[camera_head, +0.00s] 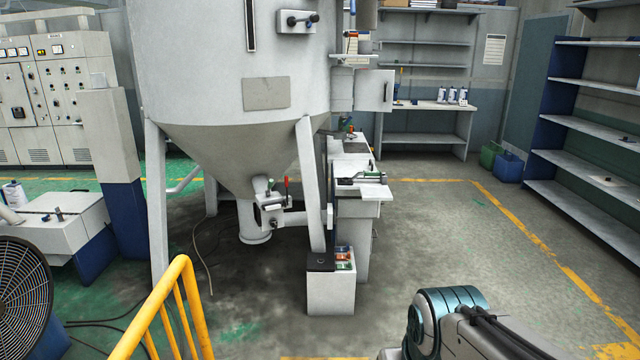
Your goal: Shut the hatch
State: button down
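A small pale door panel (375,91), which looks like the hatch, stands out to the right of a pale cylindrical housing (342,89) behind the big silo (225,70). It appears swung open, with a dark handle or latch on its right part. I cannot tell for sure that this panel is the hatch. Part of my own arm shows at the lower right, well in front of the machine. My gripper is not in view.
A yellow railing (165,315) and a black fan (22,300) stand at the front left. A white box (331,292) stands on the floor below the machine. Shelves (590,150) line the right wall. The floor right of the machine is clear.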

aim_at(373, 89)
jog(key=i, duration=3.5)
jog(key=z, duration=1.75)
